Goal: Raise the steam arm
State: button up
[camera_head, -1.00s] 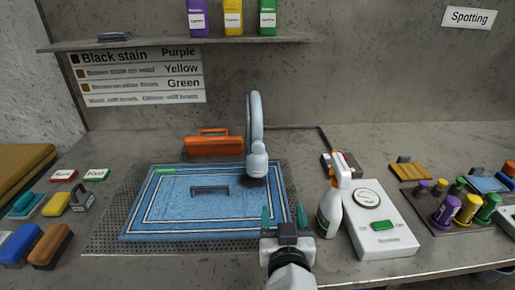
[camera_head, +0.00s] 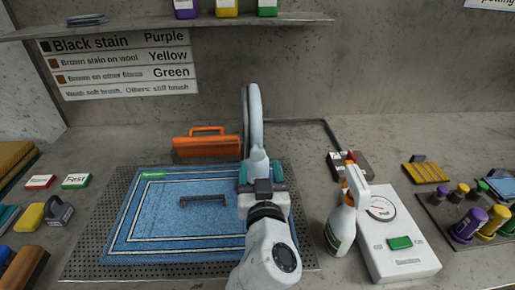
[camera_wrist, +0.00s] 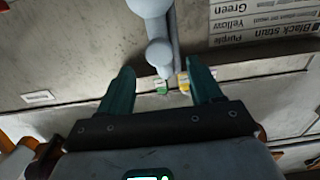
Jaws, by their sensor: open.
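The steam arm (camera_head: 255,103) is a pale grey curved tube that rises behind the blue rug and bends down toward it. Its lower head is mostly hidden behind my gripper in the head view. In the wrist view the steam arm (camera_wrist: 160,52) reaches down between the fingers from above. My gripper (camera_head: 261,172) is open, its teal fingers on either side of the arm's lower part; the wrist view shows the gripper (camera_wrist: 160,88) too. I cannot tell whether either finger touches the arm. The blue rug (camera_head: 165,222) lies flat on a perforated mat.
A white spray bottle (camera_head: 343,220) and a white control box with a gauge (camera_head: 400,255) stand close on the right. An orange handled case (camera_head: 205,146) stands behind the rug. A shelf (camera_head: 150,27) holds bottles above. Colored bottles (camera_head: 468,224) stand far right.

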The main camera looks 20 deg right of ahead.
aim_at(258, 155)
jog(key=p+x, duration=0.1)
jog(key=x, duration=0.5)
jog(key=shift+w, duration=0.25)
jog(key=shift+c, duration=0.4)
grip_shut()
